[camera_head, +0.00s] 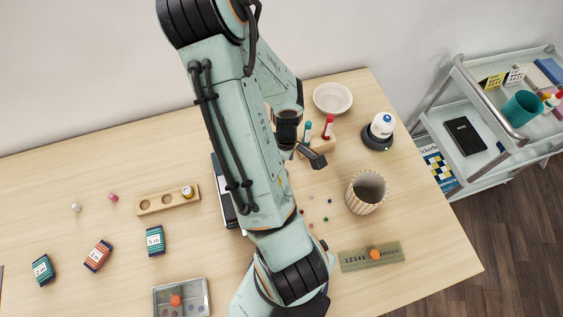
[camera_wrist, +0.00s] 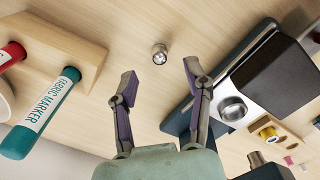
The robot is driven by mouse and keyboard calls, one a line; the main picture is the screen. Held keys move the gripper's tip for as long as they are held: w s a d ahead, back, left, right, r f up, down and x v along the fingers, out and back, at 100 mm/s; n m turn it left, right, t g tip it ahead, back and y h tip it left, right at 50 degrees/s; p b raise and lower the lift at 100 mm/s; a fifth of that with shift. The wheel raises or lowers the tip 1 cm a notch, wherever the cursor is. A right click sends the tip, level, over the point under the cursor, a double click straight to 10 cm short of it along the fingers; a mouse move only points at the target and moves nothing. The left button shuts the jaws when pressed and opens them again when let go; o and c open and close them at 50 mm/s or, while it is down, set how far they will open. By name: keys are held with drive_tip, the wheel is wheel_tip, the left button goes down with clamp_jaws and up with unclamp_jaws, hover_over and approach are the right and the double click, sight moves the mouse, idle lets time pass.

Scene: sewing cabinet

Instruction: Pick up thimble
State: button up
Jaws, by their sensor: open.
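The thimble (camera_wrist: 160,53) looks like a small silver metal cup with a dark hollow. In the wrist view it stands on the bare wooden table, a little beyond the fingertips and roughly midway between them. My gripper (camera_wrist: 160,78) is open and empty, with its two purple-padded fingers on either side of that line, apart from the thimble. In the head view my gripper hangs over the table near the marker stand, and I cannot make out the thimble there.
A wooden stand (camera_wrist: 60,45) holds a green fabric marker (camera_wrist: 40,112) and a red one, left of my fingers. A dark device with a silver knob (camera_wrist: 232,108) lies close on the right. A striped cup (camera_head: 367,193) and white bowl (camera_head: 332,98) stand nearby.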

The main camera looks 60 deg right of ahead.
drive_tip(key=shift+f, duration=1.95)
drive_tip(key=c, duration=0.8)
